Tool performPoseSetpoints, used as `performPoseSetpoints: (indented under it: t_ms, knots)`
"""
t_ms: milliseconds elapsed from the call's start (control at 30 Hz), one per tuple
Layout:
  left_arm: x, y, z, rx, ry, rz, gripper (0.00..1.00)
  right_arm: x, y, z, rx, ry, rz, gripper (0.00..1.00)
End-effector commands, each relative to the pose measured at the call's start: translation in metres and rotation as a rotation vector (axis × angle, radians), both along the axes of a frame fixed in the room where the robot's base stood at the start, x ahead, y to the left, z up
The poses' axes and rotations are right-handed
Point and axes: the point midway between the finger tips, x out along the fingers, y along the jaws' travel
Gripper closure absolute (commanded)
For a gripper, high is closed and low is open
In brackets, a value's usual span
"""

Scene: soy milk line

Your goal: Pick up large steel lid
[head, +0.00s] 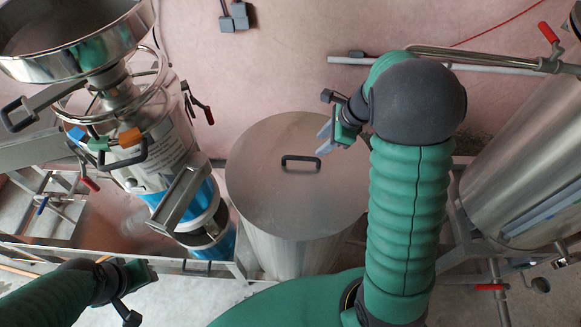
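The large round steel lid (265,190) lies flat on top of a steel drum (285,255) in the middle of the head view. A dark bar handle (300,158) stands on the lid, above its centre in the picture. My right gripper (323,140) is in the picture just right of and above the handle, over the lid's upper right part. Its pale fingers look apart, with nothing between them. I see no contact with the handle. My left gripper (145,275) is low at the left, away from the lid; its fingers are too unclear to judge.
A steel machine with a wide bowl (75,35) and blue lower section (205,235) stands left of the drum. A large steel tank (525,170) on a frame stands at the right. A pipe (470,65) runs along the pink wall (280,60) behind.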

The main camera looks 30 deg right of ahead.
Motion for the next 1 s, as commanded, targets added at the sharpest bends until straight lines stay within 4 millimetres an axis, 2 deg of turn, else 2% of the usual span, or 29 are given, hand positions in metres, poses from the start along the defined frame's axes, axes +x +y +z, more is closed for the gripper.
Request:
performPoseSetpoints:
  t_ms: [33, 200, 467, 633, 733, 933, 1000]
  knots:
    - [0.0, 0.0, -0.003, 0.0, 0.0, 0.0, 0.64, 0.004, 0.006, -0.015, 0.001, 0.007, 0.003, 0.6]
    - [0.0, 0.0, -0.007, 0.0, 0.0, 0.0, 0.64, 0.02, 0.022, -0.051, -0.008, 0.005, 0.007, 0.6]
    - [0.0, 0.0, -0.007, 0.0, 0.0, 0.001, 0.64, 0.031, 0.033, -0.077, -0.011, 0.003, 0.008, 0.6]
    - [0.0, 0.0, -0.007, 0.0, 0.0, 0.001, 0.64, 0.043, 0.039, -0.106, -0.006, 0.003, 0.006, 0.6]
    - [0.0, 0.0, -0.007, 0.0, 0.0, 0.001, 0.64, 0.046, 0.039, -0.114, -0.006, 0.002, 0.006, 0.6]
    - [0.0, 0.0, -0.007, 0.0, 0.0, 0.0, 0.64, 0.046, 0.041, -0.113, -0.008, 0.001, 0.006, 0.61]
    - [0.0, 0.0, -0.007, 0.0, 0.0, 0.0, 0.64, 0.045, 0.042, -0.113, -0.008, 0.001, 0.006, 0.7]
